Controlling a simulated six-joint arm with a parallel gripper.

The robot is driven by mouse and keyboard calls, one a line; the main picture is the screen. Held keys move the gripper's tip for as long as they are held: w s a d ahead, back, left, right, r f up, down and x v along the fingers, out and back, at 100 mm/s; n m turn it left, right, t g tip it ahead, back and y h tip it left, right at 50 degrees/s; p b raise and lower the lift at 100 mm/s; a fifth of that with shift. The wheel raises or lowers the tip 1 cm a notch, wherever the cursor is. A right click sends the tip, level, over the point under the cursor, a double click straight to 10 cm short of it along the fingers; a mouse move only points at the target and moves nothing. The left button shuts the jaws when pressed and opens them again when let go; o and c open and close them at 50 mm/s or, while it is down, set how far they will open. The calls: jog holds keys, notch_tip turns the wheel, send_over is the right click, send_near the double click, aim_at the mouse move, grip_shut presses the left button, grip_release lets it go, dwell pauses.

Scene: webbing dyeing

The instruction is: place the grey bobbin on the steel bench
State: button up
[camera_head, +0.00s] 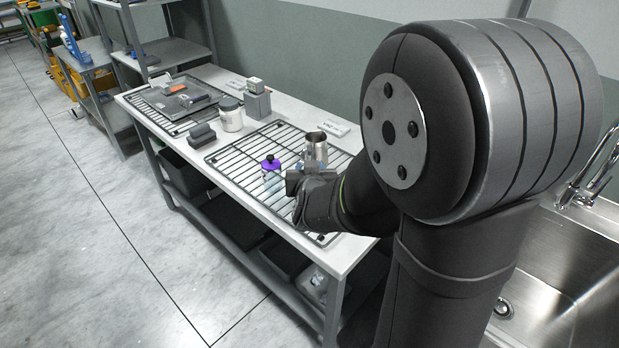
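I cannot clearly make out a grey bobbin. A dark grey, low object (201,133) lies on the bench between the two racks, but it is too small to name surely. The long bench (222,182) has a pale top and grey legs. My gripper (296,182) is low over the near end of the wire rack (232,157) on this bench. It is beside a bottle with a purple top (270,163) and in front of a steel cup (316,148).
A white jar (230,115) and a grey box-like item (257,102) stand mid-bench. A tray (152,105) with small tools lies at the far end. Grey shelving (170,52) stands beyond, a steel sink (545,275) at right. The floor at left is clear.

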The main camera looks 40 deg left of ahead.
aim_at(309, 148)
jog(key=x, duration=1.2)
jog(key=shift+d, duration=0.1)
jog(key=shift+d+x, duration=0.2)
jog(key=shift+x, duration=2.5)
jog(key=shift+w+f, duration=0.1)
jog(key=shift+f, duration=0.1)
grip_shut()
